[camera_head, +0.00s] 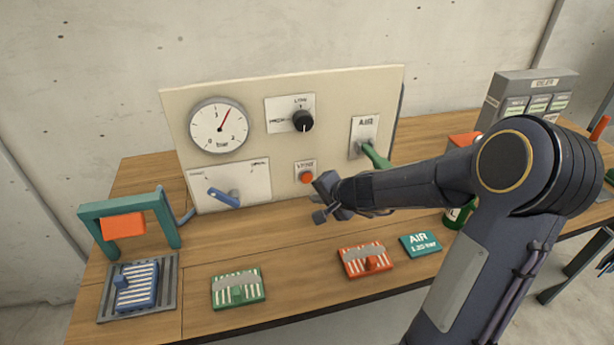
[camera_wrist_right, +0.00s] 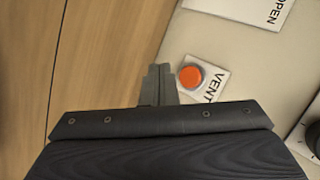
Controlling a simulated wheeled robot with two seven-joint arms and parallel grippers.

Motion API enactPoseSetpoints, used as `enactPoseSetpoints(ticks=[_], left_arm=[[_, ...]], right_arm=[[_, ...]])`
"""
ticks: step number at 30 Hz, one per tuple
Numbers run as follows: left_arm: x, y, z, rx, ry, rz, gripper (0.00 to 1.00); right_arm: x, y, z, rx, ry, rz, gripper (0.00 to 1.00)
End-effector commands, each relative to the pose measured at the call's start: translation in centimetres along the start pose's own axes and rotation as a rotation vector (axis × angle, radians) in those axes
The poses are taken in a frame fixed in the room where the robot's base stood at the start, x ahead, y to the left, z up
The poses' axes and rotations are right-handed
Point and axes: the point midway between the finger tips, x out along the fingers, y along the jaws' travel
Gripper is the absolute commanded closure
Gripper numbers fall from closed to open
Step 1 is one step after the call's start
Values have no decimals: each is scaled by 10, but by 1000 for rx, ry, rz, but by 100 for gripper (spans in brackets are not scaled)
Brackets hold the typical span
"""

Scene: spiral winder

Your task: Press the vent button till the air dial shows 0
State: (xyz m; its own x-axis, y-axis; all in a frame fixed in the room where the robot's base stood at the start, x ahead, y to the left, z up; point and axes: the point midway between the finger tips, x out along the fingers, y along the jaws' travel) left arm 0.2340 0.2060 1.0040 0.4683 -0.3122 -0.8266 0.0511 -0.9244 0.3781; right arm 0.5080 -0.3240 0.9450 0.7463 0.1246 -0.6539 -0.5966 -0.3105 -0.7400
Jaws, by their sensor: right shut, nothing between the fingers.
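The air dial (camera_head: 218,125) is a round white gauge on the upright cream panel. Its red needle points up and slightly right, a little past the top mark, away from 0. The orange vent button (camera_head: 307,177) sits on a small white label low on the panel. It also shows in the right wrist view (camera_wrist_right: 191,77), just right of my fingertips. My right gripper (camera_head: 320,216) is shut and empty, in front of the panel and below-right of the button in the head view. Its closed fingers (camera_wrist_right: 158,85) appear beside the button, not over it. My left gripper is out of view.
A black knob (camera_head: 302,121), a blue lever (camera_head: 224,197) and a green-handled air lever (camera_head: 375,156) are on the panel. An orange block (camera_head: 366,261), a green block (camera_head: 237,288) and a teal AIR card (camera_head: 420,244) lie on the table. A teal frame (camera_head: 130,217) stands left.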

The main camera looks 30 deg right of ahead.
Motion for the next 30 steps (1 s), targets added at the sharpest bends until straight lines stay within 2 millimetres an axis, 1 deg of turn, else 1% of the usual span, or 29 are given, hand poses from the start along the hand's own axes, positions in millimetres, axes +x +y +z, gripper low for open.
enactPoseSetpoints(ticks=[1,3,7,12,30], left_arm=[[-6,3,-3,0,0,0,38],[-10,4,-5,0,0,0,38],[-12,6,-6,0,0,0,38],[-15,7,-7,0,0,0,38],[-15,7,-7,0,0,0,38]], right_arm=[[4,-6,-4,1,-1,2,100],[10,-11,-9,1,-1,2,100],[21,-17,-16,0,-1,1,100],[29,-22,-21,0,-1,1,100],[31,-23,-23,0,0,0,100]])
